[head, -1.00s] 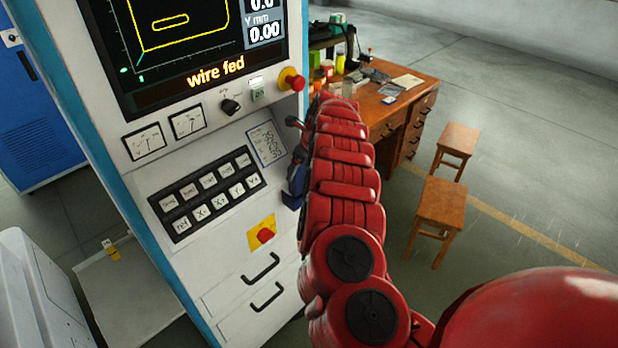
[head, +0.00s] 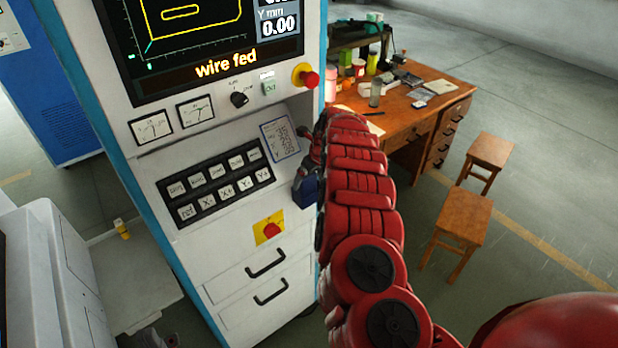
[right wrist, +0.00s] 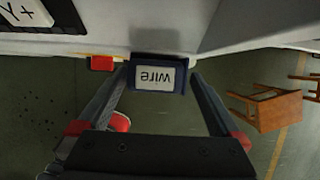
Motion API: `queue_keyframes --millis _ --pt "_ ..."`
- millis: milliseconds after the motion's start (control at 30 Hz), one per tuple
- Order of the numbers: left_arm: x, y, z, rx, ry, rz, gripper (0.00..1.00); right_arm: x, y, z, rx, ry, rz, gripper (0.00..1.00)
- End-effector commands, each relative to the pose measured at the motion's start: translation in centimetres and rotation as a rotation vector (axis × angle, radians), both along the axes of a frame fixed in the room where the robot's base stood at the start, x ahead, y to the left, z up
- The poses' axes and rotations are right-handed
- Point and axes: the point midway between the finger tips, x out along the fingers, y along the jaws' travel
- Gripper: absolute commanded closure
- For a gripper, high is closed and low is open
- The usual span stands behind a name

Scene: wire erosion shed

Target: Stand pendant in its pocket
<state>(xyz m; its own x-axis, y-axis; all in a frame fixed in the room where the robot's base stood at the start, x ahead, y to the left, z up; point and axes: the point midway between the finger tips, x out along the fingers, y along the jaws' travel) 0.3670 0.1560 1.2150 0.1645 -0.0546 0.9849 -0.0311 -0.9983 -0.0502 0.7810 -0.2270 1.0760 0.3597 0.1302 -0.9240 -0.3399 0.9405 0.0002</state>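A dark blue box with a white "wire" label (right wrist: 157,77) sits against the pale console edge in the right wrist view. It looks like the pocket, and its label reads upside down there. In the head view the blue box (head: 306,191) is at the console's right side, partly hidden by my right arm. My right gripper (right wrist: 159,76) has its fingers spread, one to each side of the box; I see no clear grip on it. A dark shape at the head view's bottom left (head: 150,337) may be my left gripper; its fingers are unclear. I cannot make out a separate pendant.
The console (head: 222,250) has a key panel, a red stop button on yellow (head: 269,229) and two drawer handles. A wooden desk (head: 425,112) with clutter stands behind my right arm. Two stools (head: 461,215) stand on the open floor at right.

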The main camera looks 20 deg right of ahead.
Motion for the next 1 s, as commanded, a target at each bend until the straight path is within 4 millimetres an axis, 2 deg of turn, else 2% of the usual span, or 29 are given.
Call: queue_keyframes --millis 233,367,700,1000 --pt "0.0 0.0 -0.1 0.000 0.000 0.000 1.00 0.0 0.0 0.2 0.001 -0.001 0.000 0.00" --pt "0.0 0.0 -0.4 0.000 0.000 0.000 1.00 -0.2 0.0 1.0 0.002 -0.002 0.000 0.00" --pt "0.0 0.0 -0.8 0.000 0.000 0.000 1.00 -1.6 -0.3 4.5 0.000 -0.004 0.003 0.00" --pt "0.0 0.0 -2.7 0.000 0.000 0.000 1.00 -3.0 -1.1 8.1 -0.003 -0.006 0.001 0.00"
